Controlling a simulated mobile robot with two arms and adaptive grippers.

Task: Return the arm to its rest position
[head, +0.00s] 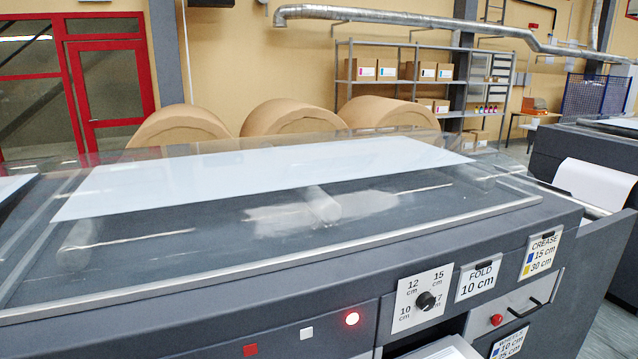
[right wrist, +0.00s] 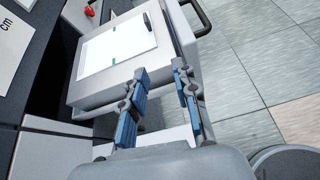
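My right gripper (right wrist: 158,82) shows in the right wrist view with its two blue-padded fingers apart and nothing between them. I cannot tell whether the fingers touch the tray. Neither arm shows in the head view, and my left gripper is in no view.
A dark grey machine (head: 290,330) with a clear cover fills the head view's front. It carries a knob (head: 425,301), a lit red light (head: 352,318) and a red button (head: 496,320). A dark handle (right wrist: 204,14) stands beside the tray. Tiled floor (right wrist: 250,70) lies open at right.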

